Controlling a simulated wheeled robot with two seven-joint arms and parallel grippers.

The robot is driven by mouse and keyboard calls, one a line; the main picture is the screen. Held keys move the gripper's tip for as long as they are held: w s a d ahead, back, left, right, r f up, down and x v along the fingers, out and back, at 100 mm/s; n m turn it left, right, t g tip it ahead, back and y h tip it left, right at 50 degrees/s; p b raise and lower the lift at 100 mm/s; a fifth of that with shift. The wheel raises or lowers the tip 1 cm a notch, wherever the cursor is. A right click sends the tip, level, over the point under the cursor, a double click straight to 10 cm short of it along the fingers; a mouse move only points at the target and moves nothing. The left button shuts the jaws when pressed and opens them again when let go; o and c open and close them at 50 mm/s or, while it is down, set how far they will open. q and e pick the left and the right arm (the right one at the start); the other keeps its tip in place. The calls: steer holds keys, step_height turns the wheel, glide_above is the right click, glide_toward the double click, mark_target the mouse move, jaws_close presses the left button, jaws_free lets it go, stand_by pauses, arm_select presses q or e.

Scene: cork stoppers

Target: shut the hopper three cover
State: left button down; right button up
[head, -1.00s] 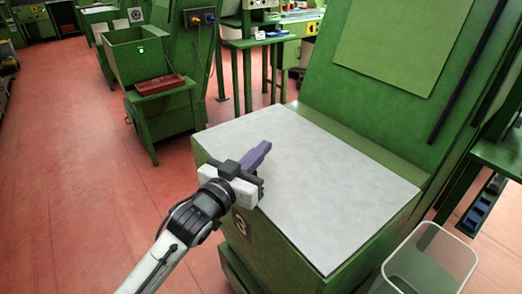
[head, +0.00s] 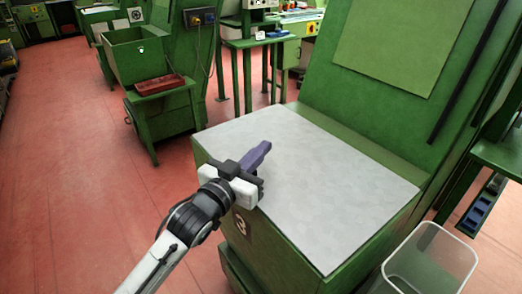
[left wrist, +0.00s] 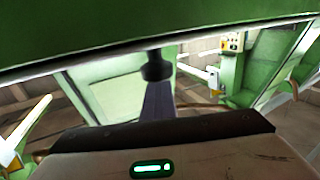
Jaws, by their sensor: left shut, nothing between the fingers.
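The hopper three cover (head: 330,185) is a pale grey panel. It lies flat over the top of the green hopper (head: 285,255), which carries a "3" label (head: 240,224) on its front left side. My left gripper (head: 258,156) is shut and empty, with its purple fingers over the left edge of the cover; I cannot tell whether they touch it. The fingers also show in the left wrist view (left wrist: 158,98), below a broad green surface. My right gripper is not in view.
A clear bin (head: 428,262) stands at the lower right of the hopper. A tall green machine panel (head: 395,45) rises behind the cover. A green stand with a red tray (head: 160,84) is at the back left. The red floor (head: 75,180) at left is clear.

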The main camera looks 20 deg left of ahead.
arm_select(q)
steer(key=c, duration=1.5)
jaws_free()
steer(key=shift+b+v, duration=0.55)
steer(key=shift+v, duration=4.65)
